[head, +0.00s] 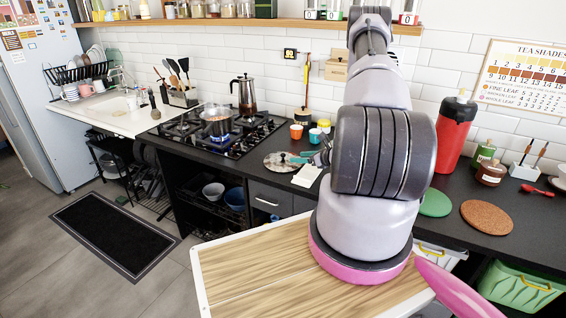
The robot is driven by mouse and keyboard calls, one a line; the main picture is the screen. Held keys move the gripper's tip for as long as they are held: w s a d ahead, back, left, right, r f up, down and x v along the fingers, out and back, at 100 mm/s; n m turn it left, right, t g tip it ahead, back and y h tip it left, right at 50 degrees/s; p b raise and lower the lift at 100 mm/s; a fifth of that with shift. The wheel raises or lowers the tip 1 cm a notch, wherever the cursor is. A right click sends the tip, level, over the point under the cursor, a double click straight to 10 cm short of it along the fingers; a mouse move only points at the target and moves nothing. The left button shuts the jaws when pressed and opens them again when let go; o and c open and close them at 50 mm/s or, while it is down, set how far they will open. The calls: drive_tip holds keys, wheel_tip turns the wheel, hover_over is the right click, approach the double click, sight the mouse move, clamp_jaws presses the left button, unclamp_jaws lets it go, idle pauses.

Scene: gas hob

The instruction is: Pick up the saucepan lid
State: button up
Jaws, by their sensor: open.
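The saucepan lid (277,163), a round shiny disc with a small dark knob, lies flat on the black counter, right of the hob. The saucepan (217,123) stands uncovered on the gas hob, with a blue glow under it. My gripper (320,155) shows only in part, at the left edge of my arm. It is open, a little to the right of the lid and apart from it in the picture. My arm hides the rest of the gripper, and its height over the counter is hard to tell.
A moka pot (244,95) stands at the back of the hob (185,130). Orange (296,131) and teal (315,135) cups stand behind the lid. A pale cloth or pad (306,176) lies in front of my gripper. A red flask (456,132) stands farther right.

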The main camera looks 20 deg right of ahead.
sight(286, 161)
drive_tip(key=x, duration=0.2)
drive_tip(key=shift+w+a, duration=0.15)
drive_tip(key=shift+w, duration=0.1)
drive_tip(key=x, duration=0.5)
drive_tip(key=shift+w+a+r, duration=0.1)
drive_tip(key=shift+a+r, duration=0.2)
clamp_jaws()
idle(0.9)
